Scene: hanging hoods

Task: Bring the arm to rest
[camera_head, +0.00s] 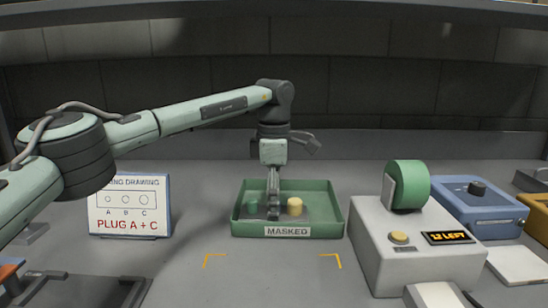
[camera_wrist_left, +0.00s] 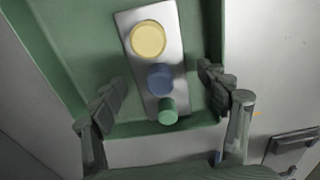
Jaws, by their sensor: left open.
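My left arm reaches in from the left in the head view. Its left gripper (camera_head: 273,206) points down over the green tray labelled MASKED (camera_head: 325,217). In the left wrist view the gripper (camera_wrist_left: 160,78) is open, with one finger on each side of a metal plate (camera_wrist_left: 130,20) lying in the tray. The plate carries a large yellow plug (camera_wrist_left: 148,39), a blue plug (camera_wrist_left: 160,79) and a small green plug (camera_wrist_left: 168,110). Nothing is gripped. In the head view the yellow and green plugs show beside the fingers; the blue one is hidden. My right gripper is not in view.
A drawing card (camera_head: 130,206) reading PLUG A + C stands left of the tray. A grey dispenser (camera_head: 385,240) with a green roll (camera_head: 409,186) and a display stands close on the right. A blue box (camera_head: 480,207) is beyond it. Yellow corner marks frame bare bench in front.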

